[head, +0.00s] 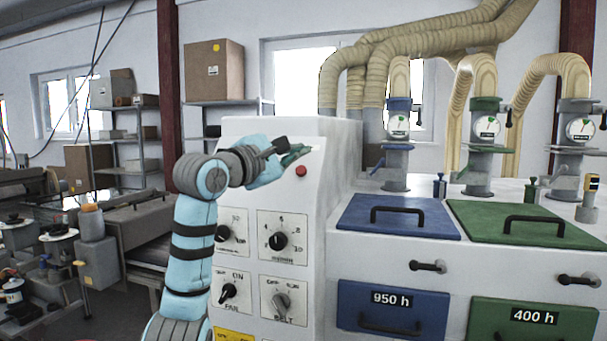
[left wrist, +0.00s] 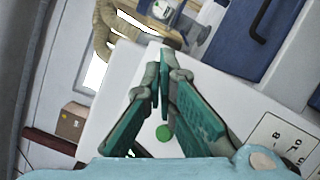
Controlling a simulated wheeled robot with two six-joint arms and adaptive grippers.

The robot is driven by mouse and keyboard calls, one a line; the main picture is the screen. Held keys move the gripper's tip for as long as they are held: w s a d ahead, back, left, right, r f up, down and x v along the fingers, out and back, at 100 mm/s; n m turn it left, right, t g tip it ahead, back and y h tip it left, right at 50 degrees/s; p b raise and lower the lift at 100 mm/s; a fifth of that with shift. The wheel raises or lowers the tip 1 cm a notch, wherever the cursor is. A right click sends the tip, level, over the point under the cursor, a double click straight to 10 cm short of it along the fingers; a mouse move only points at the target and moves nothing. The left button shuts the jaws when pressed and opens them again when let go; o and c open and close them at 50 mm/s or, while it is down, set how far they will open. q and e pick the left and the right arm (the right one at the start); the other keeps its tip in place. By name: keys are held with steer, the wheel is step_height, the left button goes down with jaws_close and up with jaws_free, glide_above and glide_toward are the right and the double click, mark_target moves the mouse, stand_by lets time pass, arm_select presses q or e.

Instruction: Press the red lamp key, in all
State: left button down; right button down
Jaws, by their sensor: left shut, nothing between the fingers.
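The red lamp key (head: 300,170) is a small round button on the upper sloped part of the white machine panel (head: 330,150). I do not make it out in the left wrist view. My left gripper (head: 303,151) is shut and empty, its green fingers close to the panel just above and left of the red key in the head view. Whether it touches the panel I cannot tell. In the left wrist view the fingers (left wrist: 163,85) meet at their tips, and a green round key (left wrist: 164,133) shows between them. My right gripper is out of view.
Dials (head: 279,241) sit on the panel below. A blue lid (head: 350,225) and a green lid (head: 560,235) with black handles lie to the right. Ducts (head: 420,45) rise behind. Shelves and a cluttered bench stand at the left.

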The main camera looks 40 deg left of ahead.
mark_target(301, 171)
arm_select(q)
steer(key=w+f, duration=0.1)
steer(key=w+a+f, duration=0.1)
steer(key=shift+w+f, duration=0.15)
steer(key=shift+w, duration=0.15)
stand_by(1.3)
steer(key=shift+w+a+f, duration=0.1)
steer(key=shift+w+f, duration=0.05)
steer(key=shift+f, duration=0.05)
steer(key=shift+w+a+f, duration=0.15)
steer(key=shift+w+f, duration=0.2)
steer(key=shift+w, duration=0.05)
stand_by(0.9)
steer(key=shift+s+r, duration=0.1)
steer(key=shift+s+d+r, duration=0.2)
steer(key=shift+s+r, duration=0.25)
steer(key=shift+s, duration=0.1)
